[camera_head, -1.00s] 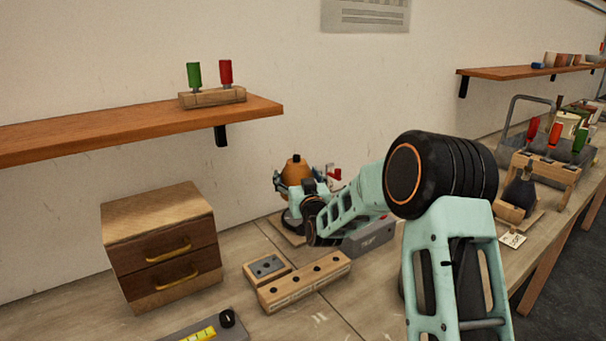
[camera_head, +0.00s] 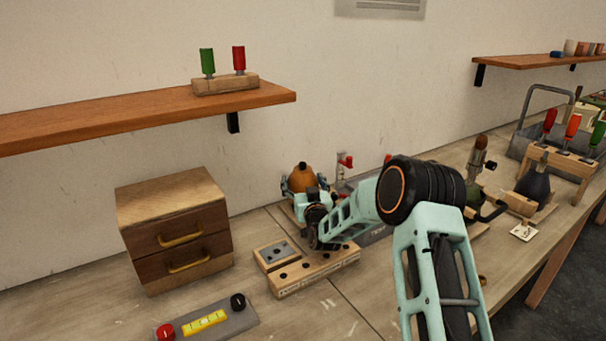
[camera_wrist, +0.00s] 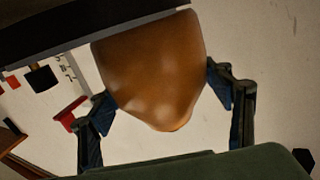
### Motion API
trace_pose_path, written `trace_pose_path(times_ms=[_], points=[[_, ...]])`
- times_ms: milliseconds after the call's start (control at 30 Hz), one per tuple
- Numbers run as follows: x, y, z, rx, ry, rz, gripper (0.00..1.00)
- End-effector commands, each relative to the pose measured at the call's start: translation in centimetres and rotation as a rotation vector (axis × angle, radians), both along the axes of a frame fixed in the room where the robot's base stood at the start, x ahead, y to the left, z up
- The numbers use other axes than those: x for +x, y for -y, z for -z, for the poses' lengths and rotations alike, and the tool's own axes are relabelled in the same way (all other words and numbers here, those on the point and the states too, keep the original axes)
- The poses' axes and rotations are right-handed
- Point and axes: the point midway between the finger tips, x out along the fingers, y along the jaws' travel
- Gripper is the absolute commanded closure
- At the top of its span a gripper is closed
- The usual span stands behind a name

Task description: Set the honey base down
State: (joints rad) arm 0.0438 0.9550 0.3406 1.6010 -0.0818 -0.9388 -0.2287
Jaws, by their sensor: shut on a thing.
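The honey base (camera_head: 301,178) is an orange-brown rounded body with a small dark top. In the head view it is at the back of the bench near the wall, upright. In the wrist view the honey base (camera_wrist: 150,65) fills the middle, between my two fingers. My gripper (camera_head: 300,186) is shut on it, one finger on each side; the fingers also show in the wrist view (camera_wrist: 165,100). The underside of the base is hidden behind my gripper and arm, so I cannot tell whether it touches the surface below.
Wooden blocks with holes (camera_head: 318,272) lie just in front of my gripper. A two-drawer cabinet (camera_head: 175,230) stands to the left. A shelf (camera_head: 100,117) hangs above it. A yellow level on a grey plate (camera_head: 205,322) lies at the front. A screwdriver rack (camera_head: 560,165) stands at right.

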Motion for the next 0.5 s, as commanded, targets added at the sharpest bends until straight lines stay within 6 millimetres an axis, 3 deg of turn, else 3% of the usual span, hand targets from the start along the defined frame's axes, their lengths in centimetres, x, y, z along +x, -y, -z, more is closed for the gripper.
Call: trace_pose_path(times_ms=[33, 300, 333, 500], points=[[0.17, -0.05, -0.77, 0.003, 0.016, 0.0, 0.85], [0.16, -0.04, -0.61, 0.003, 0.016, 0.0, 0.85], [0.01, -0.01, 0.17, 0.0, 0.002, 0.0, 0.26], [0.01, -0.01, 0.1, 0.0, 0.001, 0.0, 0.1]])
